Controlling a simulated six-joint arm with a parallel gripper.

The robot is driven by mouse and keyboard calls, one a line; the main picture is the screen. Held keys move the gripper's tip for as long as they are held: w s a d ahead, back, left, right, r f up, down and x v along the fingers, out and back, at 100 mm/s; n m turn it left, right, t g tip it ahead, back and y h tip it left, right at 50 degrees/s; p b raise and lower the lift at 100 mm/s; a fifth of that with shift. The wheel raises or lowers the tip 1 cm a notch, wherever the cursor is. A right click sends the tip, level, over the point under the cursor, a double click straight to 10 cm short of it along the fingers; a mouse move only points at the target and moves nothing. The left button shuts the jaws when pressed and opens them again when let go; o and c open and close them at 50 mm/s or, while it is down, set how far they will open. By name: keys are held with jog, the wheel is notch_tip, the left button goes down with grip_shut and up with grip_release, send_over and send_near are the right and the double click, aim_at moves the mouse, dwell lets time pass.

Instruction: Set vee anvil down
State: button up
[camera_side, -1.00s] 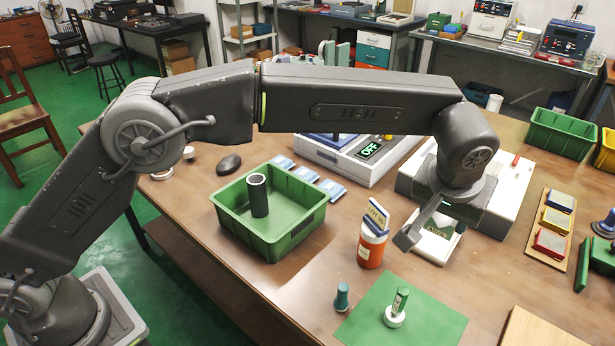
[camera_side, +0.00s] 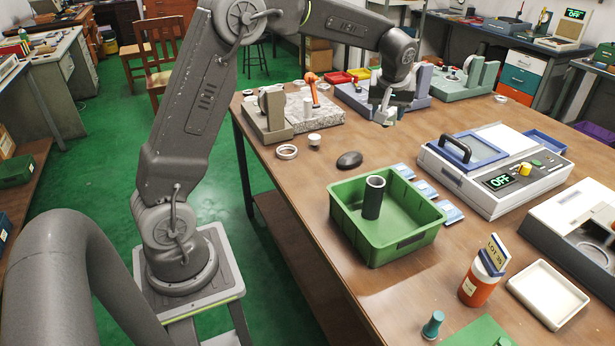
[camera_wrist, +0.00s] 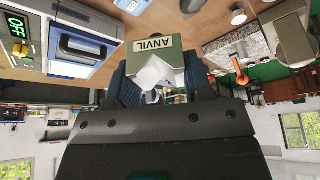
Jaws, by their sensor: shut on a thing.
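The vee anvil (camera_wrist: 153,44) is a pale grey-green block with an "ANVIL" label and a whitish vee notch. It sits between the two dark fingers of my gripper (camera_wrist: 157,76) in the wrist view, and the gripper is shut on it. The anvil is small and partly hidden by the fingers there. I cannot tell whether its underside touches anything.
A speckled granite plate with a stand (camera_side: 318,113) is left of my gripper. A blue-grey fixture (camera_side: 425,92) is close behind it. A black mouse-shaped object (camera_side: 349,160) and the green bin (camera_side: 390,250) are nearer. Bare bench lies below the gripper.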

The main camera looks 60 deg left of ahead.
jog(key=s+a+f+n+g, duration=0.25)
jog(key=s+a+n, duration=0.55)
jog(key=s+a, duration=1.55)
notch_tip(320, 180, down, 10)
jog(key=shift+y, duration=0.5)
jog(key=w+d+f, duration=0.1)
jog(key=w+f, duration=0.1)
jog(key=w, duration=0.1)
jog(key=w+d+f, duration=0.2)
jog(key=w, duration=0.2)
jog(key=w+d+f, duration=0.2)
jog(key=w, duration=0.2)
jog(key=shift+w+f, duration=0.1)
jog(key=shift+f, duration=2.25)
jog(key=shift+f, duration=0.1)
jog(key=o, duration=1.2)
